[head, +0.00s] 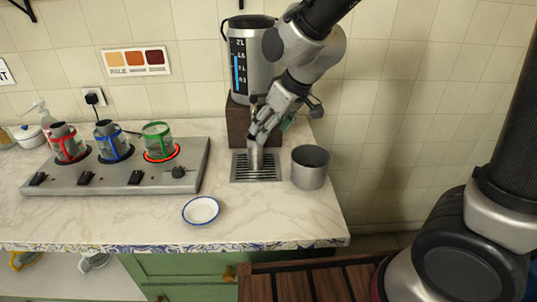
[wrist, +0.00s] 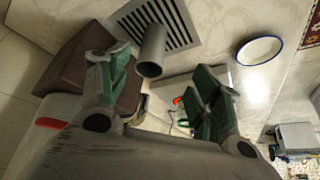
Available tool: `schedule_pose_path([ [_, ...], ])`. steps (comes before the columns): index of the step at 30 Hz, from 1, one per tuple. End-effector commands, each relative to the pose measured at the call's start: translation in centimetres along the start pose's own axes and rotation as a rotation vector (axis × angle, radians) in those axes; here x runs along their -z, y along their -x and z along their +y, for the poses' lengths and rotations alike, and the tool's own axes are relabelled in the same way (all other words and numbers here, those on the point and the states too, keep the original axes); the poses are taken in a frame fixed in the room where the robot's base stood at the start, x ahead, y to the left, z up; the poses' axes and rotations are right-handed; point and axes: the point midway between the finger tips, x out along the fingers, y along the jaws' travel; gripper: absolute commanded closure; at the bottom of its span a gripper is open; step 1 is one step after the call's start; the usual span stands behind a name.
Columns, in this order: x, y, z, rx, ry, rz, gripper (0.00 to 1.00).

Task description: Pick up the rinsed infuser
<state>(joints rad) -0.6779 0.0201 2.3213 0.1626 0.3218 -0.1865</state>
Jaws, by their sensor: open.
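The infuser (head: 255,158) is a narrow grey metal cylinder standing on the slotted drain grate (head: 270,179) in the counter. In the wrist view the infuser (wrist: 152,50) shows between and just past my two green-padded fingers, with the grate (wrist: 180,42) behind it. My gripper (head: 262,132) points down over the infuser, in front of the wooden block; it also shows in the wrist view (wrist: 160,75). The fingers are spread, and nothing is visibly held. In the head view the infuser's upper part is hidden by the gripper.
A wide grey pot (head: 310,171) stands close right of the grate. A metal urn (head: 248,65) on a brown block (head: 238,120) is just behind. A blue-rimmed saucer (head: 201,211) lies at front left. A heater panel (head: 120,180) with three framed glasses is left.

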Motion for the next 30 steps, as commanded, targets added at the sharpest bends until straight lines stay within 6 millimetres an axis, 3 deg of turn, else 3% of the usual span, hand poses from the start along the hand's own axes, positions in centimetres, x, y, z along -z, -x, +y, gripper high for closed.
schedule_pose_path([
  [3, 1.5, 0.1, 0.2, -0.009, 0.015, 0.062, 0.36],
  [8, 2.2, -0.8, 0.4, -0.015, 0.034, 0.087, 0.36],
  [22, 2.8, -7.2, 1.0, -0.016, 0.032, 0.086, 0.36],
  [30, 2.9, -7.5, 0.9, -0.016, 0.033, 0.087, 0.36],
])
